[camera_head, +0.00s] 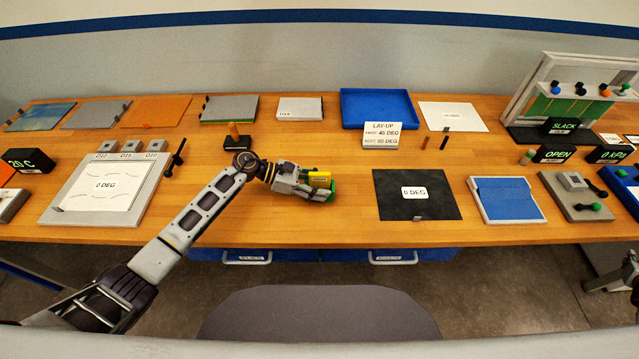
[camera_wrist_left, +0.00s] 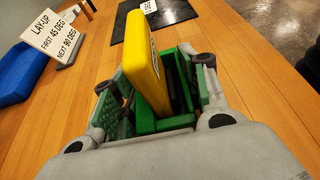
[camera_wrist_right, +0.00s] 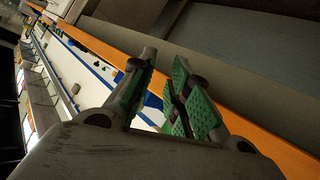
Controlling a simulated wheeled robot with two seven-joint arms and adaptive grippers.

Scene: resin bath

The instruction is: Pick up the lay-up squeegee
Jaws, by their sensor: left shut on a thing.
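The lay-up squeegee is a yellow block (camera_head: 319,174) at the middle of the bench in the head view. In the left wrist view the squeegee (camera_wrist_left: 143,62) stands up tilted between the green finger pads. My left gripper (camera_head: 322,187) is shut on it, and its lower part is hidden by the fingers. I cannot tell whether it touches the bench. My right gripper (camera_wrist_right: 165,92) shows in the right wrist view with its green-padded fingers apart and nothing between them.
A black mat (camera_head: 417,212) with a 0 DEG card lies right of my left gripper. Behind are the LAY-UP sign (camera_head: 381,139) and a blue tray (camera_head: 379,92). A dark block with an orange post (camera_head: 234,133) stands behind my left wrist. The bench (camera_head: 300,228) in front is clear.

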